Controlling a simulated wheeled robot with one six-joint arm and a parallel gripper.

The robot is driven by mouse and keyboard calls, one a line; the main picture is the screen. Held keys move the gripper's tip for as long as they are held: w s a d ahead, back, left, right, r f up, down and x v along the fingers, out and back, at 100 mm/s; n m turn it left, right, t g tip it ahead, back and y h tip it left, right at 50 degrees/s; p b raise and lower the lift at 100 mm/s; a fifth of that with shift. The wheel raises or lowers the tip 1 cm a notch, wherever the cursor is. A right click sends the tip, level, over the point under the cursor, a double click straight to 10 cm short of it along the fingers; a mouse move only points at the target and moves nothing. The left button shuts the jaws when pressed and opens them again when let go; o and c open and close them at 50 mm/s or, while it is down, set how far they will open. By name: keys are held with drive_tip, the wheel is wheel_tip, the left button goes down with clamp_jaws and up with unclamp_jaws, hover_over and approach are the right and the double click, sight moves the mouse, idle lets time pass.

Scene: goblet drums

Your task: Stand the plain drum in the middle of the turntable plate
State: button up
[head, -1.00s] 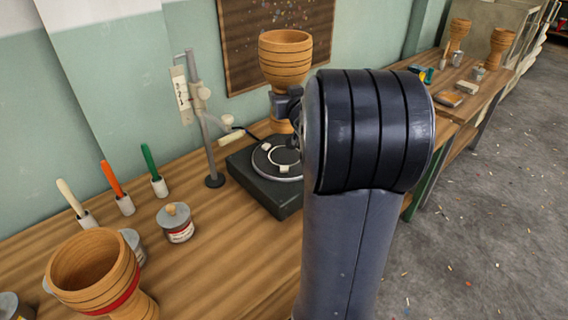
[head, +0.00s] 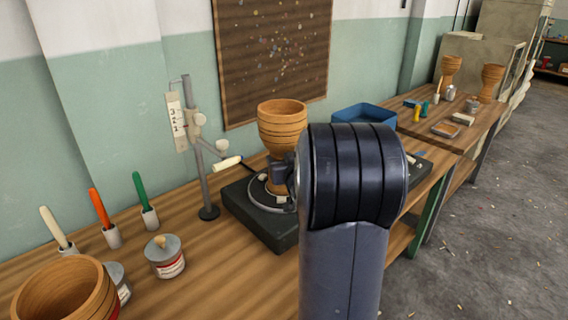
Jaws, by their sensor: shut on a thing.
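The plain drum (head: 283,123) is a wooden goblet shape with dark grooves and no coloured band. It is upright over the turntable plate (head: 259,198), a round grey disc with light pads on a dark square base (head: 277,234). My gripper (head: 280,176) is shut on the drum's narrow lower part, from its right side. My dark arm hides part of the gripper and of the turntable's right side. The drum's foot overlaps the plate in the head view; I cannot tell whether it touches or is exactly centred.
A stand with a pale-handled arm (head: 207,160) rises just left of the turntable. Brushes in holders, a lidded tin (head: 165,256) and another wooden drum (head: 66,291) are at left. A blue bin (head: 363,115) stands behind my arm. More drums stand at the far right.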

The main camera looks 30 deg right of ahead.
drive_tip(key=o, duration=1.4)
drive_tip(key=shift+s+r, duration=0.1)
drive_tip(key=shift+r, duration=0.1)
drive_tip(key=p+v, duration=0.2)
drive_tip(key=v, duration=1)
drive_tip(key=shift+f, duration=0.15)
drive_tip(key=shift+c, duration=0.3)
